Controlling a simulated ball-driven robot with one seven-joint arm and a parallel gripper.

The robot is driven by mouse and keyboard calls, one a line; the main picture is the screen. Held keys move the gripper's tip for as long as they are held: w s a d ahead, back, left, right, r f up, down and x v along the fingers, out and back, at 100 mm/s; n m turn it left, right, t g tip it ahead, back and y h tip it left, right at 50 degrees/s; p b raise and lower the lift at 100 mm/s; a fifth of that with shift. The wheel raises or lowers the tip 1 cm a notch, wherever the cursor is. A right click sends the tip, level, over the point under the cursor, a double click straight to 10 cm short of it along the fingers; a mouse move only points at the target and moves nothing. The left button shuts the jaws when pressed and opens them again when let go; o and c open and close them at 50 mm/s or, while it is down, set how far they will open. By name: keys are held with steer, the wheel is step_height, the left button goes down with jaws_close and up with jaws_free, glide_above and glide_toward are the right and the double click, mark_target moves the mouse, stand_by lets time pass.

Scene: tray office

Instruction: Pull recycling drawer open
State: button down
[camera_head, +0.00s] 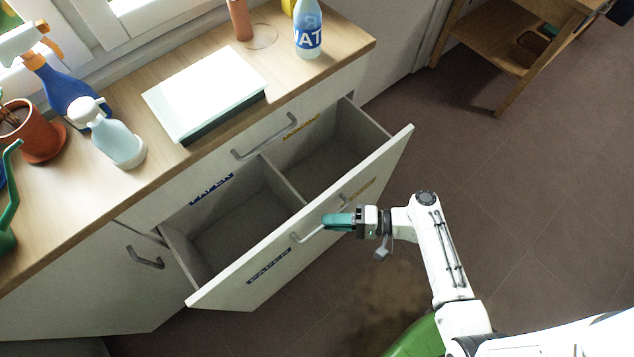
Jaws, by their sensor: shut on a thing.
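The recycling drawer (225,288) stands pulled out from the white cabinet below the counter. Its inside is empty and split by a divider (282,180) into two compartments. Its front bears a blue PAPER label (269,265) and a yellowish label (361,188). A grey bar handle (308,236) is on the drawer front. My gripper (338,220), with teal fingers, is at the right part of this handle and shut on it. The fingers partly hide the handle there.
The wooden counter (110,190) carries a white-topped box (205,90), spray bottles (118,135), a terracotta pot (38,135) and a water bottle (308,32). A wooden shelf table (490,55) stands at the upper right. The tiled floor (540,200) right of the drawer is clear.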

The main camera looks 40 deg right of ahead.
steer(key=shift+s, duration=1.4)
steer(key=c, duration=1.2)
jaws_free()
steer(key=shift+o, duration=0.2)
steer(key=shift+d, duration=0.15)
steer(key=b+v, duration=0.1)
steer(key=v, duration=0.9)
steer(key=shift+s, duration=0.3)
steer(key=shift+d, duration=0.1)
